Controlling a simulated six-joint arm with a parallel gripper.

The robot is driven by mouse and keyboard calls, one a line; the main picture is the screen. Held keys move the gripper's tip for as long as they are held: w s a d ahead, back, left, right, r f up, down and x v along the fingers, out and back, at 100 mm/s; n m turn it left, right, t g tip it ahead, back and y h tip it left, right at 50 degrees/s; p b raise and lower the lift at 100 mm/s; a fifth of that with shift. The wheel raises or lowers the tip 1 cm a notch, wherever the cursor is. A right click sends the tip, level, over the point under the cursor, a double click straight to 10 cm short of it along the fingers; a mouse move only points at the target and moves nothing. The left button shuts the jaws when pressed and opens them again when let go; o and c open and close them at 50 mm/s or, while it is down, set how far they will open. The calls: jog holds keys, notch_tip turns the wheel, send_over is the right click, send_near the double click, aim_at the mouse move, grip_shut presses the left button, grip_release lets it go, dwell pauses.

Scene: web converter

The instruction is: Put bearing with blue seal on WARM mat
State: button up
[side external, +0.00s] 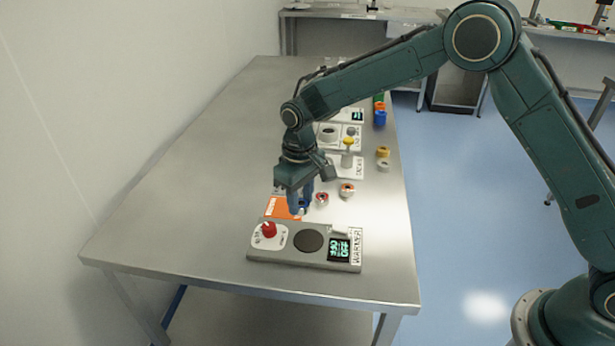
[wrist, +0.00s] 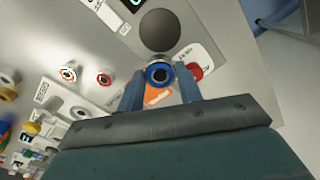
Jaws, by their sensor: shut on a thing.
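My gripper (side external: 300,206) is shut on the bearing with the blue seal (wrist: 158,73). The bearing sits between the fingertips in the wrist view, its ring facing the camera. An orange mat (side external: 281,208) lies on the table just behind the warmer, beside and partly behind my gripper in the side view. Part of the mat (wrist: 155,95) also shows beyond the bearing in the wrist view. The writing on the mat is too small to read, so I cannot tell if it is the WARM mat. The bearing looks held above the table near the mat's right edge.
The warmer (side external: 262,254) has a dark round plate (side external: 308,241), a red knob (side external: 269,229) and a lit display (side external: 339,249). More parts and fixtures stand farther back. The table's left side is clear.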

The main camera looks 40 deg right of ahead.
jog(key=w+r, duration=0.5)
jog(key=w, duration=0.2)
notch_tip(320, 180, up, 6)
send_over(285, 208)
notch_tip(285, 208, down, 20)
jog(key=shift+r, duration=0.1)
dwell(1.2)
jog(key=o, duration=1)
jog(key=shift+f, duration=0.2)
